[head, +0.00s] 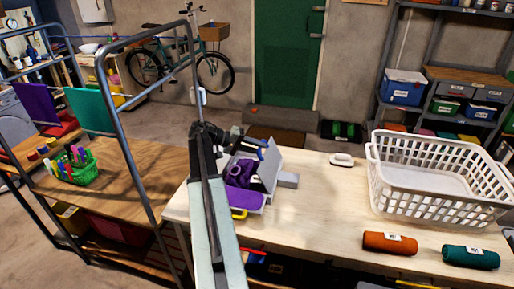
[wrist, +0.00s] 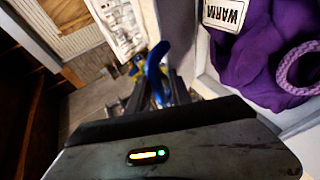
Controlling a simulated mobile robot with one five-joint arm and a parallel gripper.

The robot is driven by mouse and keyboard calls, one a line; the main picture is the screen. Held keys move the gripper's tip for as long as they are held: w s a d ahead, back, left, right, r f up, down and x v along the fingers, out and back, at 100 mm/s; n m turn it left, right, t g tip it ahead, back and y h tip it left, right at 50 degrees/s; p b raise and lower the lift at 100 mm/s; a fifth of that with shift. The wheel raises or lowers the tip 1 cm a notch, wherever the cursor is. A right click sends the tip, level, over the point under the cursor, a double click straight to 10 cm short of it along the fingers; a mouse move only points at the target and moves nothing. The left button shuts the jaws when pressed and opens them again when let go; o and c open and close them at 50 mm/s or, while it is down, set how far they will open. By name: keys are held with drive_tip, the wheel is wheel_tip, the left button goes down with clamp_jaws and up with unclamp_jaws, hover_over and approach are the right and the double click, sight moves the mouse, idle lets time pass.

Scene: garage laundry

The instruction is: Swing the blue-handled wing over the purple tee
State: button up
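The purple tee (head: 240,172) lies bunched on the folding board at the left of the wooden worktop. It also shows in the wrist view (wrist: 255,65), beside a "WARM" label. A pale grey wing (head: 269,168) stands tilted up at the tee's right in the head view. The blue handle (wrist: 156,70) is a loop directly in front of my gripper (wrist: 160,100) in the wrist view. In the head view my gripper (head: 250,141) is above the tee, close to the wing's top edge.
A flap with a yellow handle (head: 239,213) lies at the board's front. A white basket (head: 440,205), an orange roll (head: 389,243) and a teal roll (head: 470,257) are to the right. A metal rail (head: 130,150) stands left.

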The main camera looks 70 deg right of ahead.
drive_tip(key=shift+r, duration=0.1)
drive_tip(key=p+v, duration=0.3)
drive_tip(key=v, duration=0.4)
drive_tip(key=shift+w, duration=0.3)
drive_tip(key=shift+a+r, duration=0.1)
drive_tip(key=shift+a, duration=0.05)
